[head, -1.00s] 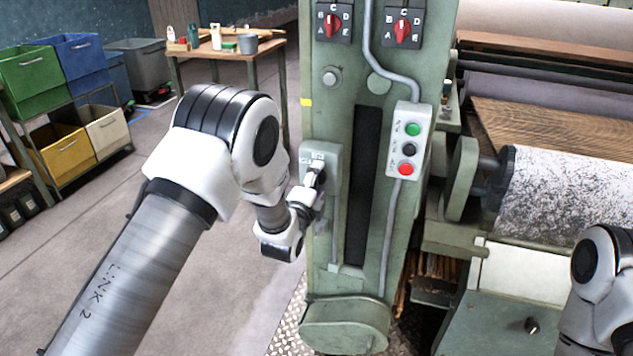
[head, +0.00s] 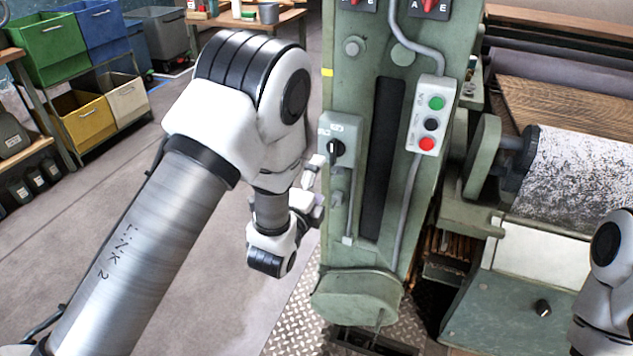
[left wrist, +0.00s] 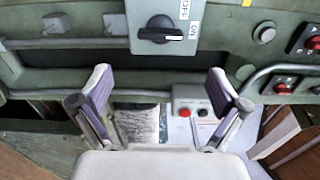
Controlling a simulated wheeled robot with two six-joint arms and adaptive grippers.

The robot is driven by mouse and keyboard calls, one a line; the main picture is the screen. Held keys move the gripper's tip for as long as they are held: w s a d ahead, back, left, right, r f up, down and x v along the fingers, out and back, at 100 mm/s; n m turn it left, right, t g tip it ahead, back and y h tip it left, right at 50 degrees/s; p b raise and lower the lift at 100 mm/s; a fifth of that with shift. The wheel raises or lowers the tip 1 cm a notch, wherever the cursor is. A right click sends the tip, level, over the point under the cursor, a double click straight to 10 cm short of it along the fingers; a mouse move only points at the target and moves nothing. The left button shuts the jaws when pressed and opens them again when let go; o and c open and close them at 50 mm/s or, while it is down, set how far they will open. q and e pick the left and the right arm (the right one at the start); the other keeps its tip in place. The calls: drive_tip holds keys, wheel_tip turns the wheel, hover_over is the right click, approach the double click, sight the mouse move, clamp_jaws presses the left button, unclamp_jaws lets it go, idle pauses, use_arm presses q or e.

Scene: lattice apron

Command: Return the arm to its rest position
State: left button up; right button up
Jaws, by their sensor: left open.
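My left arm comes in from the left in the head view, and its gripper (head: 312,190) is beside the green machine column (head: 362,200), just below a grey switch box. In the left wrist view my left gripper (left wrist: 160,105) has its two fingers spread wide with nothing between them. The black rotary switch (head: 336,148) on the box is clear of the fingers. It also shows in the left wrist view (left wrist: 160,30), above and between the fingertips, its white mark pointing to the ON label. Part of my right arm shows at the right edge of the head view; its gripper is out of frame.
A push-button box (head: 432,115) with green, black and red buttons is on the column. A speckled roller (head: 580,175) lies to the right. Coloured bins (head: 82,117) and a wooden table (head: 245,20) stand behind. The floor left of the column is open.

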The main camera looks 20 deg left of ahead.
use_arm(q)
drive_tip(key=shift+s, duration=0.6)
drive_tip(key=s+a+f+n+g+y+p, duration=0.1)
drive_tip(key=s+a+f+n+g+p, duration=0.25)
drive_tip(key=s+f, duration=0.4)
drive_tip(key=s+a+f+n+g+p, duration=0.2)
drive_tip(key=s+f+g+p, duration=0.3)
drive_tip(key=s+f, duration=0.25)
drive_tip(key=s+f+n+g, duration=0.2)
drive_tip(key=s+n+g, duration=0.3)
drive_tip(key=s+n, duration=0.2)
drive_tip(key=s+f+n+g+p, duration=0.1)
drive_tip(key=s+f+n+g, duration=0.2)
drive_tip(key=s, duration=0.9)
drive_tip(key=d+n+g, duration=0.1)
drive_tip(key=n, duration=0.2)
drive_tip(key=shift+s+f+n+g+h, duration=0.3)
drive_tip(key=shift+n+g, duration=0.05)
